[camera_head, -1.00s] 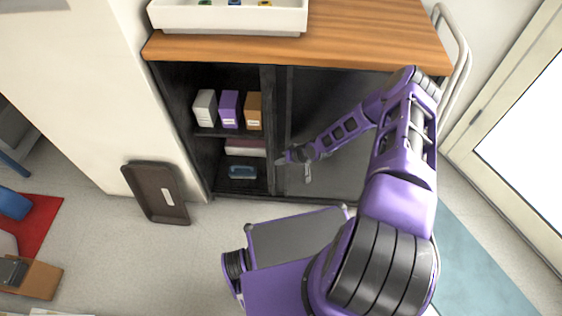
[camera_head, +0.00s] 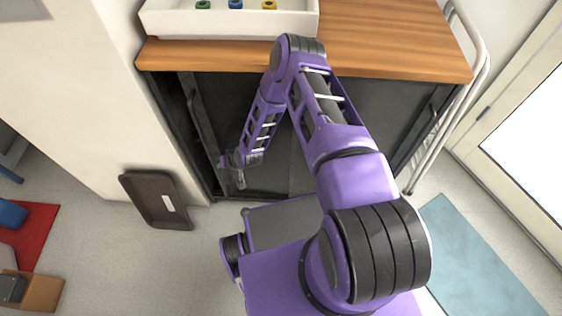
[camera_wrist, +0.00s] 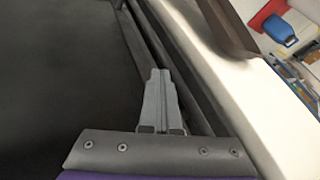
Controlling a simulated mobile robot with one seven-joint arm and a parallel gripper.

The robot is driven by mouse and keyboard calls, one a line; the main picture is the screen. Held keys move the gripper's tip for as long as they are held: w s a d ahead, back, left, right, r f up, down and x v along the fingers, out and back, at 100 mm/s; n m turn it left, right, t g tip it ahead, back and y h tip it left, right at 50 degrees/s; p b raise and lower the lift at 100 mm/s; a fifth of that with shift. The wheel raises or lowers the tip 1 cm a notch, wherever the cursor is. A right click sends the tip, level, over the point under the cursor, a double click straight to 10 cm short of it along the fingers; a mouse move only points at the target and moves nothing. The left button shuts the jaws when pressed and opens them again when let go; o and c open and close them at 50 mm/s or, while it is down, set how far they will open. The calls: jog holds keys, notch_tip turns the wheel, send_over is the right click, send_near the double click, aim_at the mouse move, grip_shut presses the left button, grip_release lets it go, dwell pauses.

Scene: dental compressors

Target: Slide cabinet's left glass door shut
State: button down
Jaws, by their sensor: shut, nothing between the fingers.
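The cabinet's left glass door (camera_head: 220,110) is a dark panel in a black frame. It stands over most of the left half, and a narrow dark gap shows between its left frame and the cabinet's left side (camera_head: 170,105). My gripper (camera_head: 238,178) is shut and empty, low at the door's left part, just right of its left frame. Whether it touches the door is unclear. In the wrist view the shut grey fingers (camera_wrist: 158,85) point along dark frame strips (camera_wrist: 180,65), with the dark panel (camera_wrist: 60,70) at left. My arm hides part of the doors.
The wooden cabinet top (camera_head: 390,45) carries a white tray (camera_head: 230,27). The right door (camera_head: 375,115) is dark. A brown tray (camera_head: 155,200) leans by the pale wall (camera_head: 70,110) at left. A white rail (camera_head: 470,80) stands at right.

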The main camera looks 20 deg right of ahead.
jog(key=w+a, duration=0.2)
jog(key=a, duration=0.4)
jog(key=shift+a+r+b, duration=0.15)
jog(key=shift+a+b, duration=0.05)
jog(key=shift+b, duration=0.1)
jog(key=shift+d, duration=0.15)
